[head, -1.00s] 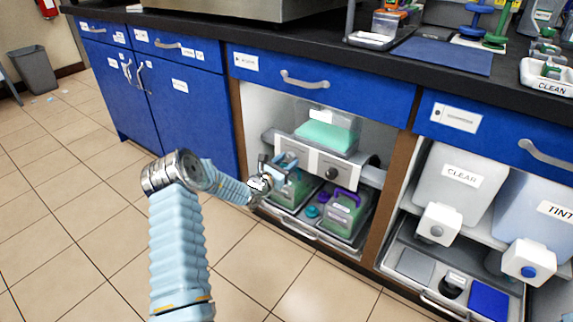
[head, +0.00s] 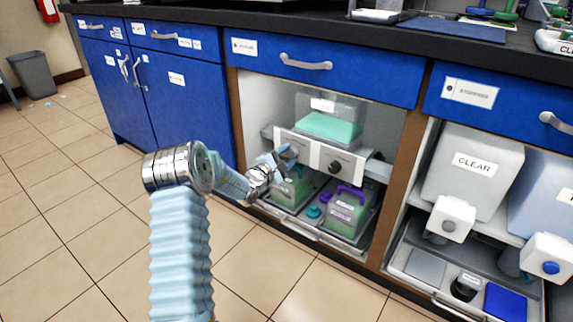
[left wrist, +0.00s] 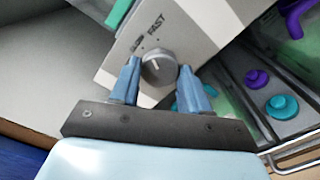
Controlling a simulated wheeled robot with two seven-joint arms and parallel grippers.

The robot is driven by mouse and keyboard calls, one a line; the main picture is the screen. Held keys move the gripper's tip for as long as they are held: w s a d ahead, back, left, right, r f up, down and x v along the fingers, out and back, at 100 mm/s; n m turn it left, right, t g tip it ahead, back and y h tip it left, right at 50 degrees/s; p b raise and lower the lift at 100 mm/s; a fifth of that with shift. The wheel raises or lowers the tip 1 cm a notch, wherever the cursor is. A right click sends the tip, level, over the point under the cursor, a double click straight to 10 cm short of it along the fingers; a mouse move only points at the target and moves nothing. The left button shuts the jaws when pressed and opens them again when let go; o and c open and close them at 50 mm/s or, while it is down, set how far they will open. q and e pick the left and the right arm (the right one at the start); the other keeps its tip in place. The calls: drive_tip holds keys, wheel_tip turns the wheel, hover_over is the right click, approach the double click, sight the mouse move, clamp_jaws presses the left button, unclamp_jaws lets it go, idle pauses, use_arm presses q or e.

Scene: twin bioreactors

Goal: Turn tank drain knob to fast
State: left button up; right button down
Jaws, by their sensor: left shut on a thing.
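The clear tank (head: 330,122) with green liquid stands in the open cabinet bay, above a white panel (head: 317,154). My left gripper (head: 284,156) is at the left part of this panel and hides the knob there in the head view. In the left wrist view the round grey drain knob (left wrist: 158,68) sits between the two blue fingers of my left gripper (left wrist: 160,80), which is shut on it. The word FAST is printed above the knob. A smaller label beside it is blurred, and I cannot tell the pointer's exact setting. My right gripper is not in view.
A second dark knob (head: 334,167) is on the panel's right part. Below stand containers with green contents, one with a purple handle (head: 351,194), and teal and purple caps. Clear and tinted tanks fill the right bay. The tiled floor in front is open.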

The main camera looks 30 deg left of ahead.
use_arm(q)
drive_tip(key=shift+f+m, duration=0.15)
drive_tip(key=shift+m, duration=0.65)
drive_tip(key=shift+m+b, duration=0.4)
drive_tip(key=shift+m, duration=0.5)
drive_tip(key=o, duration=1.1)
drive_tip(key=shift+c, duration=0.2)
drive_tip(key=shift+s, duration=0.1)
drive_tip(key=s+a+p, duration=0.1)
drive_tip(key=s, duration=1.2)
drive_tip(key=shift+s, duration=0.35)
